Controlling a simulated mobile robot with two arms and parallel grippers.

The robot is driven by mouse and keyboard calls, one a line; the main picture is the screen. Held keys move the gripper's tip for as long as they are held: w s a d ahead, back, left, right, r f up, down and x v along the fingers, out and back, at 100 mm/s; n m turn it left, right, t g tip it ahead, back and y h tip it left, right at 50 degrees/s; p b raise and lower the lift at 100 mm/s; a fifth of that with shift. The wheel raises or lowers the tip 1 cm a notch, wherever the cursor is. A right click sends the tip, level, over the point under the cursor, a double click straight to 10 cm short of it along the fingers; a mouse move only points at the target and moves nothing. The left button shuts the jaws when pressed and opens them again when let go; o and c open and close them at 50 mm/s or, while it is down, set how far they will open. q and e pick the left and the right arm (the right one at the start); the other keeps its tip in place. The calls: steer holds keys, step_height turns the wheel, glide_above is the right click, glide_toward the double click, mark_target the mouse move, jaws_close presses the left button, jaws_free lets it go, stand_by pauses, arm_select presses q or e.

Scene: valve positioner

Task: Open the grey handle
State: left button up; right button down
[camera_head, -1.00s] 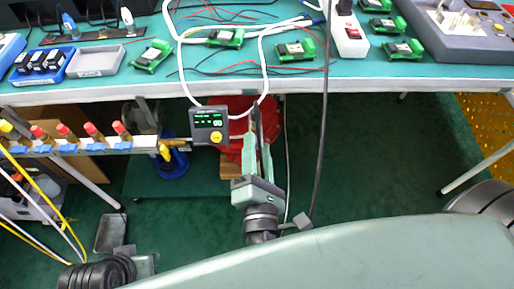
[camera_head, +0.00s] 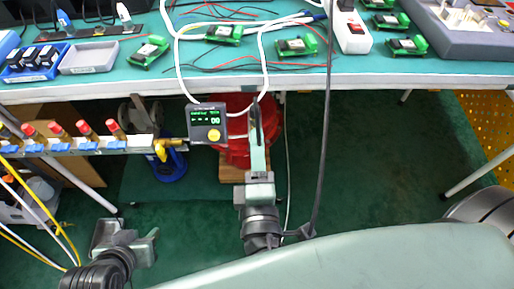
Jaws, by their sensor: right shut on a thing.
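The grey handle (camera_head: 258,121) is a narrow dark grey bar, standing upright just right of the small display unit (camera_head: 208,124) below the table's front edge. My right gripper (camera_head: 257,146) reaches up from below and is shut on the lower part of the handle. Its fingers hide that part. My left gripper (camera_head: 127,236) is low at the left, far from the handle. It is empty, and its two fingers look apart.
The table (camera_head: 420,82) is above, with green circuit boards and wires on it. A row of red-capped valves (camera_head: 87,130) on a pipe runs left of the display. A black cable (camera_head: 325,150) hangs right of my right gripper. The floor to the right is clear.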

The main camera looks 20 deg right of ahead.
stand_by(0.4)
steer(key=c, duration=0.9)
jaws_free()
steer(key=v, duration=0.8)
